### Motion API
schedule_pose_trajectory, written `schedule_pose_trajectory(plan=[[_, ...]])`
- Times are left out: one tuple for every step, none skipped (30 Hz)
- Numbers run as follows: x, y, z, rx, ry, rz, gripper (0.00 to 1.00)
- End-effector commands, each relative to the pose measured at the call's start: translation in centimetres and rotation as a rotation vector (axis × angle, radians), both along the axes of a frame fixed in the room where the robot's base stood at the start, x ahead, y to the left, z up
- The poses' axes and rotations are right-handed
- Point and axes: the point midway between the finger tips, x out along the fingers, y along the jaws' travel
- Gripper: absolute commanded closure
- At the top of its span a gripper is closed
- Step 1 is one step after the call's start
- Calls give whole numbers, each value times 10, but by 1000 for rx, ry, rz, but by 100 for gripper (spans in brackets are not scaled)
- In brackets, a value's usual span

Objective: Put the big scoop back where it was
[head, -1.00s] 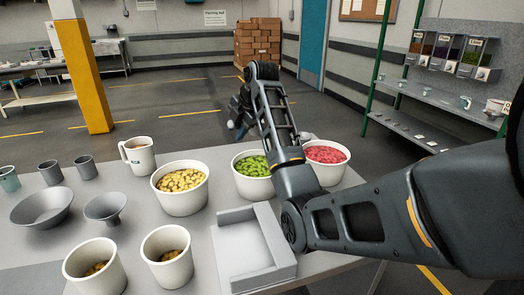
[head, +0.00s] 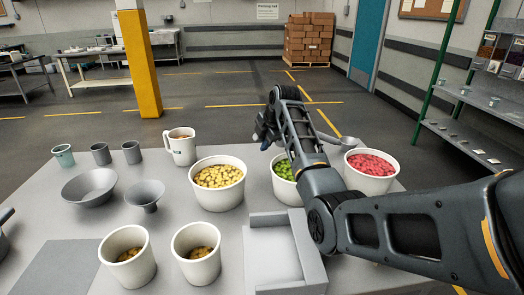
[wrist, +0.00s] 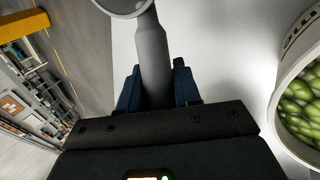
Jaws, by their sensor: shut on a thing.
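My gripper (head: 264,138) is at the far edge of the table, behind and slightly left of the bucket of green candies (head: 284,188). In the wrist view my gripper (wrist: 157,88) has its blue fingers on either side of a grey scoop handle (wrist: 151,60). The scoop's rounded end (wrist: 126,5) is cut off at the top of that view. The head view hardly shows the held scoop. A second grey, spoon-like thing (head: 344,139) shows behind the bucket of red candies (head: 371,186), partly hidden by my arm.
A bucket of yellow candies (head: 218,201), a white jug (head: 181,150), a funnel (head: 146,193), a wide bowl (head: 90,187) and several cups stand on the table. Two buckets (head: 127,262) and a grey tray (head: 282,278) are in front.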

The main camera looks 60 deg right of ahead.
Motion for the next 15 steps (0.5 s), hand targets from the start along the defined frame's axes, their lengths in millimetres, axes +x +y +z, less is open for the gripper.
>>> schedule_pose_trajectory(plan=[[3,1,-1,-1,-1,1,100],[3,1,-2,-1,-1,1,100],[4,1,-5,0,1,0,100],[4,2,-9,1,2,0,100],[4,2,-12,0,1,0,100],[3,2,-18,1,2,0,100],[3,2,-23,1,2,0,100],[4,2,-27,1,2,0,100],[3,2,-32,0,2,1,100],[3,2,-35,0,1,1,100],[3,1,-38,-1,1,0,100],[3,1,-40,-1,1,0,100],[3,1,-41,-1,0,0,100],[3,1,-42,-2,0,0,100],[3,1,-42,-2,0,0,100]])
